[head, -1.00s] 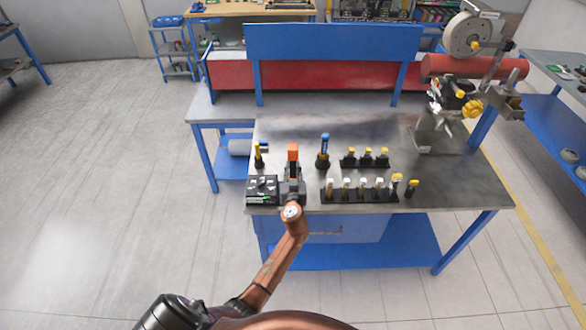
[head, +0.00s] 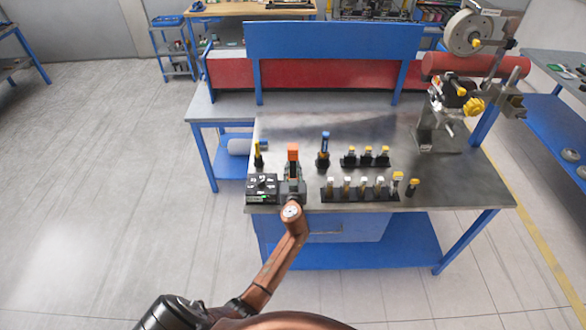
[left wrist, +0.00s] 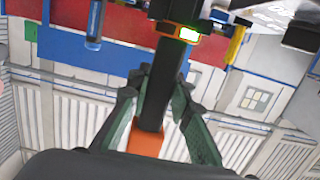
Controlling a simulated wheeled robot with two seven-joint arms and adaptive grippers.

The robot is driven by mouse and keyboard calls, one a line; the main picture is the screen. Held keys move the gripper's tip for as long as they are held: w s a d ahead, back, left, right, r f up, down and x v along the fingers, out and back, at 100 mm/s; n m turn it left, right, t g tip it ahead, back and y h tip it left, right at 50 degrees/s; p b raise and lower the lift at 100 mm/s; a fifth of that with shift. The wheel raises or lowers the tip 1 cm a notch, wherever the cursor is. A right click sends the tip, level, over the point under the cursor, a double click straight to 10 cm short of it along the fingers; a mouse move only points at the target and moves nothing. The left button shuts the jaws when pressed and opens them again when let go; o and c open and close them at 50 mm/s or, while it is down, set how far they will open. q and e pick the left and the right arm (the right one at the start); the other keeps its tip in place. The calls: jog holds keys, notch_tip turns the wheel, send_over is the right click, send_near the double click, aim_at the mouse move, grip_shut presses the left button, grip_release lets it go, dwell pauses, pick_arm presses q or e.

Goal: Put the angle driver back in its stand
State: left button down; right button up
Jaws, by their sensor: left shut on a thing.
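My left gripper (head: 292,188) is at the front left of the metal workbench. It is shut on the angle driver (head: 293,153), a dark tool with an orange end pointing up. In the left wrist view the fingers (left wrist: 158,100) close on both sides of its black body (left wrist: 155,95). The orange end (left wrist: 146,141) is near the palm, and an orange band with a lit green display (left wrist: 188,34) is at the other end. My arm and gripper hide its lower part in the head view, so I cannot tell whether it touches a stand. My right gripper is out of view.
A black box (head: 262,188) stands just left of the gripper. A yellow-topped tool (head: 258,155) and a blue-topped tool (head: 324,148) stand behind. Black racks with several bottles (head: 362,190) are to the right. A reel device (head: 465,35) stands at the far right.

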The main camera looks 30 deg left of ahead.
pick_arm(q)
jog(key=shift+r, duration=0.15)
jog(key=c, duration=1.7)
grip_release()
jog(key=shift+o, duration=0.2)
